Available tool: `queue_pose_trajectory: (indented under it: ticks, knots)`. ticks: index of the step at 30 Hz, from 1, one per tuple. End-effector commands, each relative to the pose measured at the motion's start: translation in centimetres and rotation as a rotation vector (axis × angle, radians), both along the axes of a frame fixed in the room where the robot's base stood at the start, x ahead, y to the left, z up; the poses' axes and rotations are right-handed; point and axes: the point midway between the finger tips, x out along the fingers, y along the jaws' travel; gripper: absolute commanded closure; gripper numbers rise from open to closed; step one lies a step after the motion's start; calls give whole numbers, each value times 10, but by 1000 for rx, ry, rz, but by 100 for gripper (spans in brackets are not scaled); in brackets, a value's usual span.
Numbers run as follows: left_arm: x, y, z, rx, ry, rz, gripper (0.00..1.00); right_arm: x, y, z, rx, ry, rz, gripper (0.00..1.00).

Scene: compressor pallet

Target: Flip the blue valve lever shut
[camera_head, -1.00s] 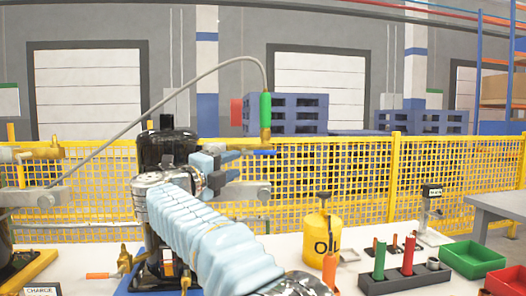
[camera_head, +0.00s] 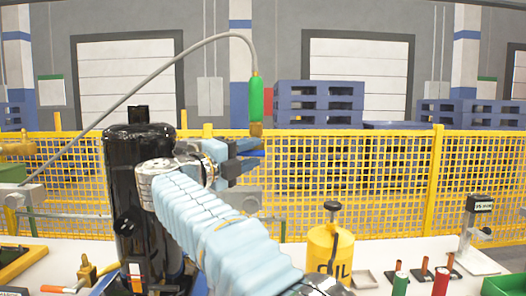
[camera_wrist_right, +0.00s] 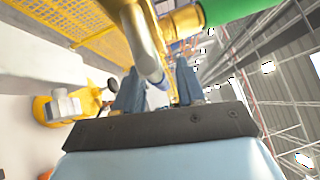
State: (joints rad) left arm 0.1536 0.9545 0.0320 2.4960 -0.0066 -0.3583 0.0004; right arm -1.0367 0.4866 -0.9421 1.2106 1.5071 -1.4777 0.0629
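The blue valve lever (camera_head: 256,153) shows as a small blue strip below the brass fitting (camera_head: 256,129) under the green hose handle (camera_head: 256,100). My right gripper (camera_head: 247,157) is at the lever's left end in the head view, with one finger above its level and one below. The fingers are apart. In the right wrist view the open fingers (camera_wrist_right: 160,85) have a grey metal pipe (camera_wrist_right: 145,42) and brass parts just beyond them; the lever is not clear there. I cannot tell whether a finger touches the lever. My left gripper is not in view.
A black compressor (camera_head: 135,190) stands behind my right arm. A grey hose (camera_head: 150,75) arches from the green handle to the left. A yellow oil can (camera_head: 330,250) stands on the white bench at right. A yellow mesh fence (camera_head: 385,180) runs behind.

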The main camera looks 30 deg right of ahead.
Motion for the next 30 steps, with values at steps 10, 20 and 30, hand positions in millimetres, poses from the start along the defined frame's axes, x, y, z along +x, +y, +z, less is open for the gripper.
queue_pose_trajectory:
  ticks: [10,20,30]
  knots:
    - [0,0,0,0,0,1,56,0,2,0,0,0,0,61]
    - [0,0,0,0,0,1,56,0,2,0,0,0,0,100]
    - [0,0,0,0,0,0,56,0,-1,0,9,-5,-1,100]
